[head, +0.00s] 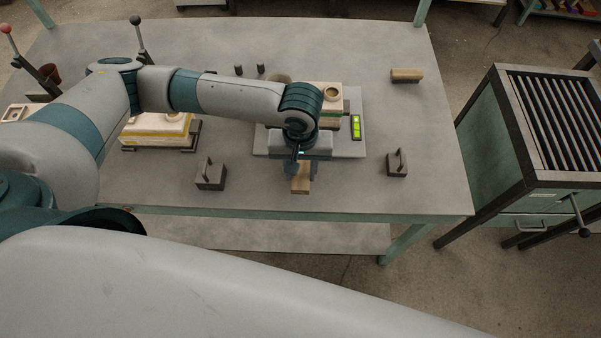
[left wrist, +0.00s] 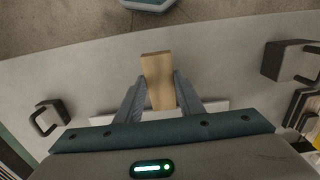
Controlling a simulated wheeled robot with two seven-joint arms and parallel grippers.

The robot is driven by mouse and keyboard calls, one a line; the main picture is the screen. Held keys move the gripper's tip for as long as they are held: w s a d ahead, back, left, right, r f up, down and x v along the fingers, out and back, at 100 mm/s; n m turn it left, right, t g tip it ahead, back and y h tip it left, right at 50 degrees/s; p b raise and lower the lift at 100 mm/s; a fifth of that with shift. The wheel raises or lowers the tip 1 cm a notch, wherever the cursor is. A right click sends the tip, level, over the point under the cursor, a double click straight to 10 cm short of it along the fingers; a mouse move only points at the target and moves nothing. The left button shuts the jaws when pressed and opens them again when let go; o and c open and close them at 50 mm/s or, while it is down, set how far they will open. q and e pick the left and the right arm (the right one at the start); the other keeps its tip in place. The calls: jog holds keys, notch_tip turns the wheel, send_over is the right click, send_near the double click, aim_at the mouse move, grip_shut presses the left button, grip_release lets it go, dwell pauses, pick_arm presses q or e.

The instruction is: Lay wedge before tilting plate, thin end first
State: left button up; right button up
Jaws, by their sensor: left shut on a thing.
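My left gripper (head: 300,172) is shut on a light wooden wedge (head: 301,185), in front of the tilting plate's near edge. In the left wrist view the wedge (left wrist: 158,82) stands between the two grey fingers of the left gripper (left wrist: 160,77). Which end of the wedge is thin is not clear. The grey tilting plate (head: 350,149) lies on the bench, partly hidden by my arm. A wooden mould box (head: 329,91) with a round opening stands on it, and a green level (head: 356,127) lies at its right. Whether the wedge touches the bench cannot be told. My right gripper is not seen.
Dark weights with handles stand left (head: 210,176) and right (head: 397,163) of the wedge. A yellow-seamed mould (head: 156,130) sits at the left.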

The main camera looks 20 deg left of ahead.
pick_arm(q)
notch_tip(320, 180, down, 2)
jog(key=shift+f, duration=0.15)
jog(key=shift+f, duration=0.1)
jog(key=o, duration=1.1)
jog(key=shift+c, duration=0.2)
